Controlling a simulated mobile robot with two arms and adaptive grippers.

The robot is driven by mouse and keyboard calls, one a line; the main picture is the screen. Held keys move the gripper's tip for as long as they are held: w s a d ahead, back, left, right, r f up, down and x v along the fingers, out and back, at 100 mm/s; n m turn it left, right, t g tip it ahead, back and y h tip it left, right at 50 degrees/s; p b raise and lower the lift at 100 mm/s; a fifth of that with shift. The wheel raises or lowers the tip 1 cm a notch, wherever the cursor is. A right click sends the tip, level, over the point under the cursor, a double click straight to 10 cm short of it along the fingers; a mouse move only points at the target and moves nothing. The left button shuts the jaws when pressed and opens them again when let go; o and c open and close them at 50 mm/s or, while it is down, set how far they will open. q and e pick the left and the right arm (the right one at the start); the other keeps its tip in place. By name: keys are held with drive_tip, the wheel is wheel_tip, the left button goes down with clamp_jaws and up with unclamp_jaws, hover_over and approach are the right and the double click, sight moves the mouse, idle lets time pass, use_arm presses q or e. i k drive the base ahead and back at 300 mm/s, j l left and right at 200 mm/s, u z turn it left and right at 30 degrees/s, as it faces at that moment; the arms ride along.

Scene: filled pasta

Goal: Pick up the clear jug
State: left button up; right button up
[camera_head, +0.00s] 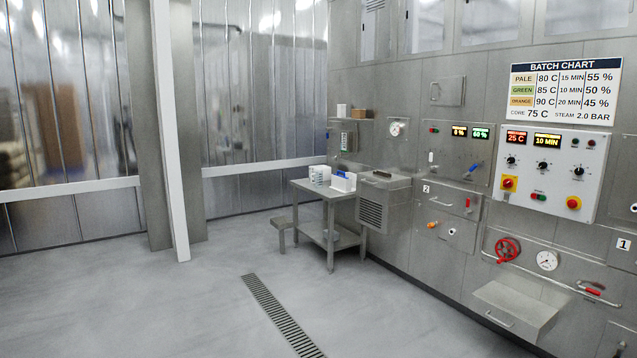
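I cannot make out a clear jug in the head view. A small steel table (311,187) stands against the wall near the middle, with a white box-like item (319,174) and a white and blue item (343,181) on its top. Something small and grey on its lower shelf is too small to tell. Neither of my grippers is in view.
A grey control wall runs along the right, with a white control panel (551,169), a batch chart (564,90), a red valve wheel (507,249) and a protruding steel shelf (515,305). The floor left of the drain grate (280,315) is clear.

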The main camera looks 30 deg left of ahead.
sight(317, 174)
drive_tip(key=i+j+u, duration=0.3)
drive_tip(key=i, duration=0.45)
drive_tip(key=i+j+u, duration=0.25)
drive_tip(key=i, duration=0.55)
drive_tip(key=i+j+u, duration=0.1)
drive_tip(key=i+u, duration=0.2)
drive_tip(key=i, duration=2.7)
